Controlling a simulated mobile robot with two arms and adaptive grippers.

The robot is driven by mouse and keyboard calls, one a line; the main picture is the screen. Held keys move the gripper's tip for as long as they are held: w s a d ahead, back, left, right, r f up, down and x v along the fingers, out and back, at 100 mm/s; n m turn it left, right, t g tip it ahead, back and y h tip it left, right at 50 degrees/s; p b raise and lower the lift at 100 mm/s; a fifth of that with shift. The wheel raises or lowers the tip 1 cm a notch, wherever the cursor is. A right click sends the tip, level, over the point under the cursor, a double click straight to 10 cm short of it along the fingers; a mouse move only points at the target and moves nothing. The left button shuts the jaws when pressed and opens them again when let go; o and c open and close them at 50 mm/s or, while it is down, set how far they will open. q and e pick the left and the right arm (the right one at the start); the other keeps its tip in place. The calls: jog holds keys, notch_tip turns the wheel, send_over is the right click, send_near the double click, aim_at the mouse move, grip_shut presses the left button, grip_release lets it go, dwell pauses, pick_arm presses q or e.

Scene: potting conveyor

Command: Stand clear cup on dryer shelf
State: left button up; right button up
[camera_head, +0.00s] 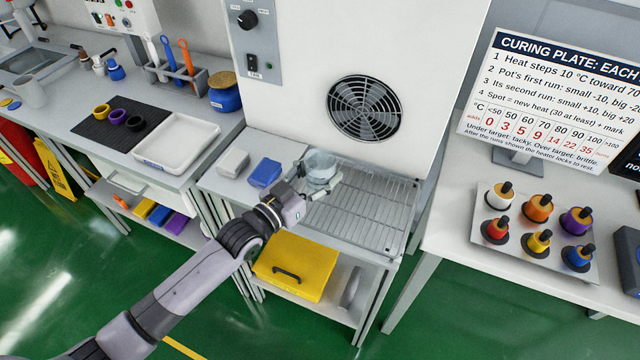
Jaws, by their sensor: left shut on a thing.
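The clear cup (319,167) is a small see-through vessel at the back left of the dryer shelf. My left gripper (318,185) is shut on the clear cup, its arm coming in from the lower left. The cup looks upright. I cannot tell whether its base touches the shelf. The dryer shelf (372,214) is a metal wire rack in front of the white dryer (350,45), and the rest of it is empty. My right gripper is not in view.
A blue block (264,172) and a grey block (234,163) lie left of the rack. The fan grille (365,108) is behind it. A yellow box (293,266) sits on the lower shelf. A tray of several coloured bottles (510,256) and a sign (556,100) stand right.

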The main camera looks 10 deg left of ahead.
aim_at(311, 192)
pick_arm(q)
notch_tip(311, 192, down, 4)
jog(key=shift+r, duration=0.1)
jog(key=shift+f, duration=0.2)
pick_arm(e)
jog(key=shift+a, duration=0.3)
pick_arm(q)
jog(key=shift+f, duration=0.2)
jog(key=o, duration=1.2)
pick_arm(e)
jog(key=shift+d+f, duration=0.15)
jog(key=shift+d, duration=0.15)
pick_arm(q)
jog(key=shift+r, duration=0.1)
